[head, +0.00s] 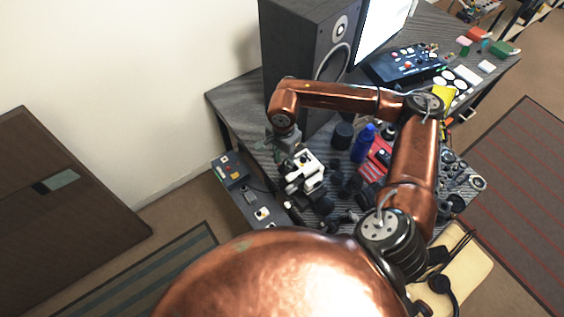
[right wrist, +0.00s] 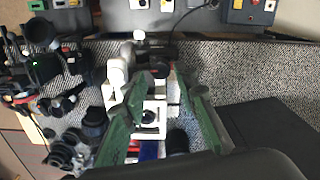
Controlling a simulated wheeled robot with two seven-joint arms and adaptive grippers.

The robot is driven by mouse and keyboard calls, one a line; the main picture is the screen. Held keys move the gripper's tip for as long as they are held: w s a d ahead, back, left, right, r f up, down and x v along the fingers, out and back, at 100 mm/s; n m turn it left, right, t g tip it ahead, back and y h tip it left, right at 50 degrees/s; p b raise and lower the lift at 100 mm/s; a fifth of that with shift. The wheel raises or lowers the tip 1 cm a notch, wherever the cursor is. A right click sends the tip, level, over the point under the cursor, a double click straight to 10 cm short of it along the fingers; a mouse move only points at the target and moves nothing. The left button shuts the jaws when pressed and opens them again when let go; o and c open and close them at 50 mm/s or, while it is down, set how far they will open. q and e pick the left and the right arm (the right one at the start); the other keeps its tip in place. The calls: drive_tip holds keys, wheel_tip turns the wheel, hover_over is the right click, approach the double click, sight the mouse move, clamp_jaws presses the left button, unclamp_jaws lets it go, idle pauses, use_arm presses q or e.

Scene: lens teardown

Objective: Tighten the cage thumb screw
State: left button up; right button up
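A white frame-like part with a dark round opening, apparently the cage (head: 306,178), stands on the grey table; it also shows in the right wrist view (right wrist: 152,121). A small white knob (right wrist: 139,35) lies beyond it; I cannot tell whether this is the thumb screw. My right gripper (head: 290,150) points down at the white part. In the right wrist view its two green-sided fingers (right wrist: 166,92) are apart, with white parts showing between them. Contact cannot be made out. My left gripper is not in view.
A black speaker (head: 310,45) stands behind my right arm. A blue bottle (head: 363,143), a red item (head: 379,158) and several dark lens parts crowd the table to the right. A grey control panel (head: 236,178) lies along the left edge. Bare table (right wrist: 235,75) shows right of the fingers.

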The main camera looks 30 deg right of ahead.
sight(283, 168)
drive_tip(key=shift+f, duration=1.2)
drive_tip(key=shift+c, duration=0.5)
clamp_jaws()
